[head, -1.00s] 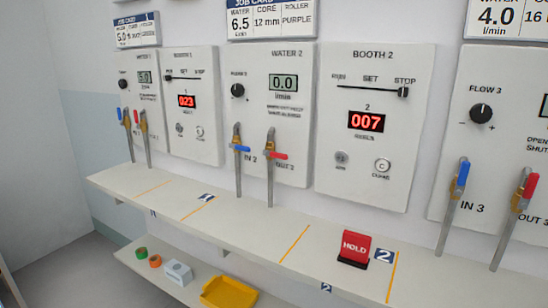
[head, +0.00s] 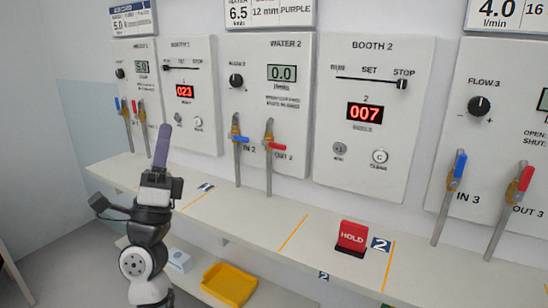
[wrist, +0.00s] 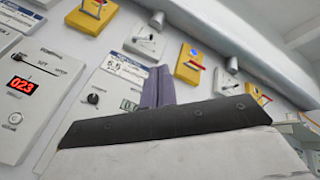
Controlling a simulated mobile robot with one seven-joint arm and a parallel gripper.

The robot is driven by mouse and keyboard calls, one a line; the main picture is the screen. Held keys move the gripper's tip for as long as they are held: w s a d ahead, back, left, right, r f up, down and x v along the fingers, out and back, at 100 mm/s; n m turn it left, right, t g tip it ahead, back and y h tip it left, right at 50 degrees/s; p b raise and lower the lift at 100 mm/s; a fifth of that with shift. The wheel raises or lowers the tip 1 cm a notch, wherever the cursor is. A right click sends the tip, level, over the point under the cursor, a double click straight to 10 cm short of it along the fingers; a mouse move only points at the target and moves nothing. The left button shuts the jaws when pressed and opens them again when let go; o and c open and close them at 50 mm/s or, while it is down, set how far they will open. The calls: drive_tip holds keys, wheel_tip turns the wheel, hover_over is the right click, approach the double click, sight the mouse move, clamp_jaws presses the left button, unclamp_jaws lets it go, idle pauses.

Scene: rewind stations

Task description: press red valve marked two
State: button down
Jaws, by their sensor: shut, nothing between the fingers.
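The red-handled OUT 2 valve (head: 269,140) is on the pipe at the right side of the WATER 2 panel (head: 292,60) in the head view. Its red handle lies crosswise to the pipe. The blue-handled IN 2 valve (head: 240,139) stands left of it, its handle also crosswise. My gripper (head: 162,140) points upward at the left, in front of the station 1 panels, well left of and apart from the OUT 2 valve. Its purple fingers are closed together and empty; they also show in the wrist view (wrist: 157,85). The OUT 2 valve is not visible there.
A red HOLD sign (head: 352,236) stands on the shelf (head: 265,222) below BOOTH 2 (head: 375,110). A yellow tray (head: 228,284) sits lower. Yellow wall boxes (wrist: 190,63) with red levers and a grey pipe (wrist: 205,30) show high up; their marks are unreadable.

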sight(273, 146)
drive_tip(key=w+d+f+m+g, duration=0.5)
drive_tip(key=w+d+f+m, duration=0.1)
drive_tip(key=w+f, duration=0.4)
drive_tip(key=w+d+f+m+g+p, duration=0.1)
drive_tip(key=w+d+f+m+g, duration=0.4)
drive_tip(key=f, duration=0.8)
drive_tip(key=w+d+m, duration=0.1)
drive_tip(key=w+d, duration=0.2)
drive_tip(key=w, duration=0.2)
drive_tip(key=shift+w+d+g, duration=0.3)
drive_tip(key=shift+r, duration=0.1)
drive_tip(key=w+d+r+p, duration=0.3)
drive_tip(key=w+r, duration=0.3)
drive_tip(key=w, duration=0.2)
drive_tip(key=shift+w+d+r+p, duration=0.2)
drive_tip(key=shift+d+p, duration=0.1)
drive_tip(key=shift+d, duration=0.6)
